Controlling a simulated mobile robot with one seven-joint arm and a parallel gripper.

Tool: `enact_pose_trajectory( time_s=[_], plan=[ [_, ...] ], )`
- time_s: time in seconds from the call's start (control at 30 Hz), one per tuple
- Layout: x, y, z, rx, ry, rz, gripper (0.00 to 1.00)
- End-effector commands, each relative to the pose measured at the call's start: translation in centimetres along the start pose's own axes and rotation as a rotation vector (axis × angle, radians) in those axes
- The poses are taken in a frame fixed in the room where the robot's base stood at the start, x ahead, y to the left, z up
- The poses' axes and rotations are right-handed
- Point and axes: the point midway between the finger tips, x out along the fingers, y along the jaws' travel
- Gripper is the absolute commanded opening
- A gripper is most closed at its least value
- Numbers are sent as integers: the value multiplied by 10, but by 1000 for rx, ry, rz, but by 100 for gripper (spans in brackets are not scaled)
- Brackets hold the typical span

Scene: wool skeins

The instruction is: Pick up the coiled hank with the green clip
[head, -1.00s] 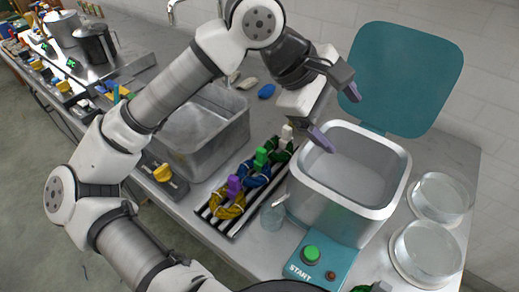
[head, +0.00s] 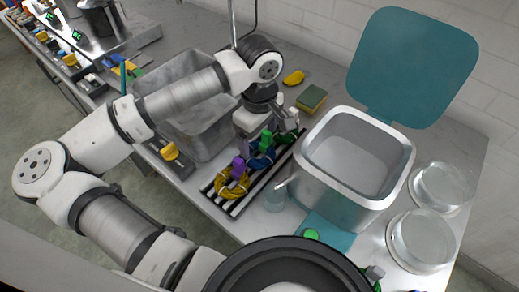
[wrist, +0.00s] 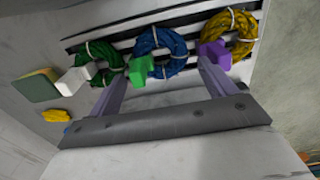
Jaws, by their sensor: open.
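The coiled blue hank (wrist: 168,48) with the green clip (wrist: 140,70) lies on a striped rack in the middle of the wrist view. The blue hank also shows in the head view (head: 262,160), partly hidden by my arm. My gripper (wrist: 162,68) is open and empty, its purple fingers to either side of the green clip, with the right finger close to the purple clip. I cannot tell its exact height above the rack. A green hank (wrist: 100,62) with a white clip (wrist: 76,78) lies to the left, and a yellow hank (wrist: 240,30) with a purple clip (wrist: 215,54) to the right.
The striped rack (head: 240,207) stands between a grey metal basin (head: 205,140) and an open square vat (head: 400,180) with a raised teal lid (head: 413,65). A glass beaker (head: 275,197) is close by. A sponge (head: 312,98) and yellow object (head: 293,77) lie behind.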

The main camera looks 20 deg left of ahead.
Motion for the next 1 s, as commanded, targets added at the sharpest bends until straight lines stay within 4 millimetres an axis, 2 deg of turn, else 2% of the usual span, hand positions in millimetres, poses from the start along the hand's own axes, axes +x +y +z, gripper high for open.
enact_pose_trajectory(
  time_s=[0.33, 0.6, 0.63, 0.83, 1.0],
  plan=[
    [43, -1, 0, 0, -4, 1, 83],
    [49, -1, -1, 0, -1, 2, 83],
    [49, -1, -1, 0, -1, 2, 82],
    [48, -1, -1, 0, -1, 2, 56],
    [48, -1, -1, 0, -1, 2, 55]
  ],
)
